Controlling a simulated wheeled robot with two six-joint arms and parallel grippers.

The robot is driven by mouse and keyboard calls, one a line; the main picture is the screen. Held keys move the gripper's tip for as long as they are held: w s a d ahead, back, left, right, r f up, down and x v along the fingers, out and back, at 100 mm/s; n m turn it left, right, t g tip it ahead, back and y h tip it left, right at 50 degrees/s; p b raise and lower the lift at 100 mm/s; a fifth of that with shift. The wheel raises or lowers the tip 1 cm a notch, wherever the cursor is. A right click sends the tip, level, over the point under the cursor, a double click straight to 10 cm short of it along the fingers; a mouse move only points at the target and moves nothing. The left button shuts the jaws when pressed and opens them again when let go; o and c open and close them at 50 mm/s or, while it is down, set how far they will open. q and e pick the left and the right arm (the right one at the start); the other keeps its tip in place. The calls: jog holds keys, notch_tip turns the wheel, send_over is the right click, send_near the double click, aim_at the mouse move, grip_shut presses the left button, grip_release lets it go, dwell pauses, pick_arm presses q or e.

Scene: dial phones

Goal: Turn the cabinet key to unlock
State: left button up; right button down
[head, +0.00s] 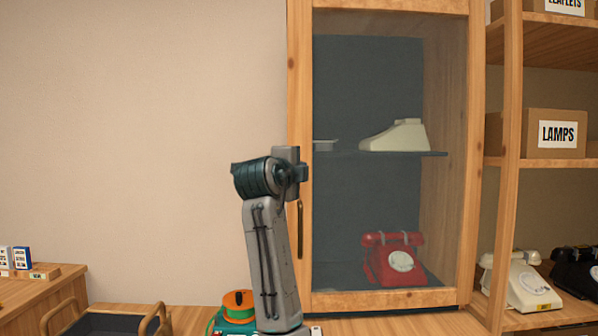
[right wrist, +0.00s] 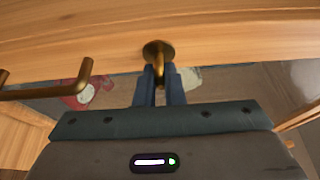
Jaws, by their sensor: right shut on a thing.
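The cabinet (head: 298,90) has a wooden-framed glass door, which looks closed. In the right wrist view, a round brass lock (right wrist: 157,48) sits on the wooden door frame (right wrist: 230,38). The brass key (right wrist: 161,74) stands out from it between the fingers of my right gripper (right wrist: 160,88), which is shut on it. In the head view, the right arm's wrist (head: 265,178) is up against the door's left frame and hides the lock and key. My left gripper is in neither view.
A bar handle (head: 299,230) is on the door below my wrist; it also shows in the wrist view (right wrist: 50,91). A red phone (head: 393,262) and a cream phone (head: 398,136) stand inside. An orange spool (head: 238,303) and a dark tray (head: 108,325) are at the lower left.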

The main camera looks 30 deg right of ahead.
jog(key=c, duration=1.5)
grip_release()
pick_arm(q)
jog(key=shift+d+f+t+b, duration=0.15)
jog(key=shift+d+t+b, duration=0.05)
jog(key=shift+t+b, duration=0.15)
pick_arm(e)
jog(key=v, duration=1)
jog(key=shift+s+a, duration=0.2)
jog(key=shift+a, duration=0.1)
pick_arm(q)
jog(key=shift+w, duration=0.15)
